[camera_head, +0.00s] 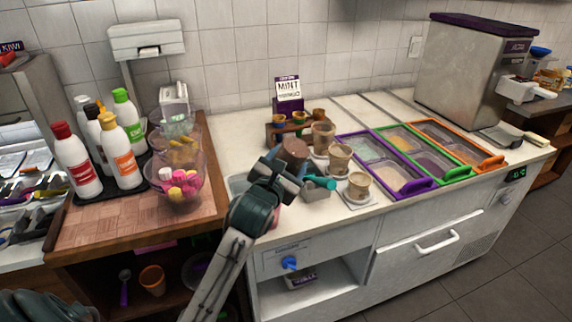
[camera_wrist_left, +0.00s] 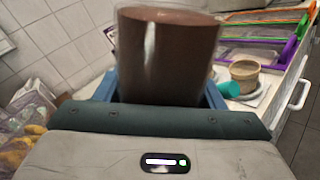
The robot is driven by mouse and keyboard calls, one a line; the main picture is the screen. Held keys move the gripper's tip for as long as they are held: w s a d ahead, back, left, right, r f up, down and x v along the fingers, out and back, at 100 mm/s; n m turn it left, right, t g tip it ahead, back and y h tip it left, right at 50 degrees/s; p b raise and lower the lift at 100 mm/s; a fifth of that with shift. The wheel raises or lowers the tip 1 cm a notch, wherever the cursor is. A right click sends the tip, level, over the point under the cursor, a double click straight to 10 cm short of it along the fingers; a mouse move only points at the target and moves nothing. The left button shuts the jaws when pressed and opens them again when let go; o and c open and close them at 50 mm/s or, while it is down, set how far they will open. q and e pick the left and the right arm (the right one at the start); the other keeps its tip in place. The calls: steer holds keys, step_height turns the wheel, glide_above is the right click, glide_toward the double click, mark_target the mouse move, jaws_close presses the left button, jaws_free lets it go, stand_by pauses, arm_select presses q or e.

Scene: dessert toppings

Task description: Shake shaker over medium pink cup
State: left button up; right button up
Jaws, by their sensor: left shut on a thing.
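My left gripper (camera_head: 290,165) is shut on a brown cylindrical shaker (camera_head: 293,151), held over the counter beside the cups. Three tan-brown cups stand in a slanting row on light square pads: a back cup (camera_head: 323,135), a middle cup (camera_head: 340,158) and a front cup (camera_head: 358,186). I cannot tell which is the medium pink one; none looks clearly pink. The shaker is left of the cups, not over any of them.
A teal-handled tool (camera_head: 320,183) lies close to the gripper, left of the front cup. Purple (camera_head: 412,190), green (camera_head: 470,177) and orange (camera_head: 493,162) framed topping trays lie right of the cups. A mint sign (camera_head: 287,86) stands behind. Bottles and clear bowls (camera_head: 176,190) stand left.

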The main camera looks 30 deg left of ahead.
mark_target(287, 149)
arm_select(q)
steer(key=shift+r, duration=0.15)
steer(key=shift+r+p, duration=0.8)
steer(key=shift+r, duration=0.05)
steer(key=shift+r+p, duration=0.75)
steer(key=shift+r, duration=0.1)
steer(key=shift+s+r+p, duration=0.1)
steer(key=shift+r+p, duration=1.6)
steer(key=shift+r, duration=0.25)
steer(key=shift+f, duration=0.1)
